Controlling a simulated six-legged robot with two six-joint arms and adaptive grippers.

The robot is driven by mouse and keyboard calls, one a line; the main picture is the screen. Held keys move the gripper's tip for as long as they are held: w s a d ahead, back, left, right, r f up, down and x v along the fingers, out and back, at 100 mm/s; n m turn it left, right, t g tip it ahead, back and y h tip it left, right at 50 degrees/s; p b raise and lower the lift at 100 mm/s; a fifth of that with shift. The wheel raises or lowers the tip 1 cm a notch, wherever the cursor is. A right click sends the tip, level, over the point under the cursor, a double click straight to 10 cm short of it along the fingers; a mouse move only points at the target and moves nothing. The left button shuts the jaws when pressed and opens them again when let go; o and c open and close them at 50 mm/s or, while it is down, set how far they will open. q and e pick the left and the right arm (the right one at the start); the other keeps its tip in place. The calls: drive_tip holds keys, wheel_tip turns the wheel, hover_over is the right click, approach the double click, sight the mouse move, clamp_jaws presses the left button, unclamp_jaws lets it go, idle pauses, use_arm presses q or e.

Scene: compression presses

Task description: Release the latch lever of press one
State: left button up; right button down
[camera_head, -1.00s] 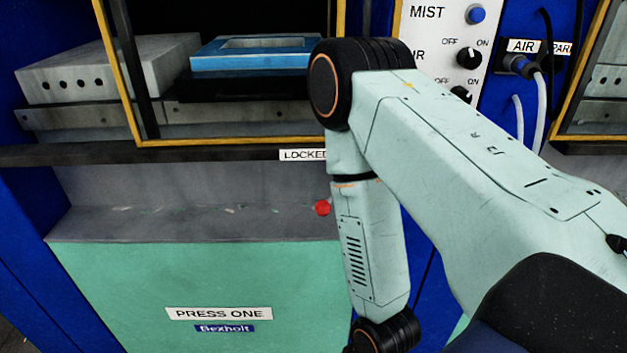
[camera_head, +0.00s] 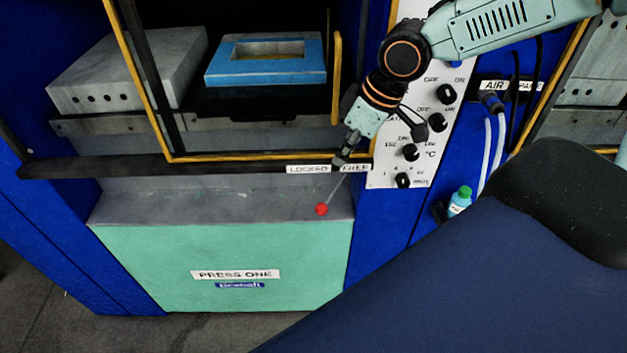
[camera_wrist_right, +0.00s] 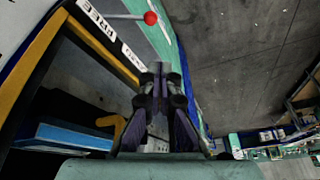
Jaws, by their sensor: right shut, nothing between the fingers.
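The latch lever of press one is a thin rod (camera_head: 332,189) ending in a red ball (camera_head: 321,209). It hangs down and slightly left, with the ball under the LOCKED label (camera_head: 307,169); the FREE label (camera_head: 355,168) is to its right. My right gripper (camera_head: 342,157) is shut and empty by the dark rail, close above the rod's upper end; contact cannot be told. In the right wrist view the shut fingers (camera_wrist_right: 161,70) are near the LOCKED label (camera_wrist_right: 133,57), apart from the red ball (camera_wrist_right: 150,18). My left gripper is not in view.
The yellow-framed guard (camera_head: 150,90) of press one stands above the rail, with a blue mould (camera_head: 268,62) inside. A control panel (camera_head: 408,150) with knobs is right of the gripper. A small bottle (camera_head: 459,200) stands lower right. The green front panel (camera_head: 180,255) is clear.

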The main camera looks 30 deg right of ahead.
drive_tip(key=shift+w+d+r, duration=0.4)
drive_tip(key=shift+d+r, duration=0.25)
drive_tip(key=shift+r, duration=0.15)
drive_tip(key=shift+a, duration=0.1)
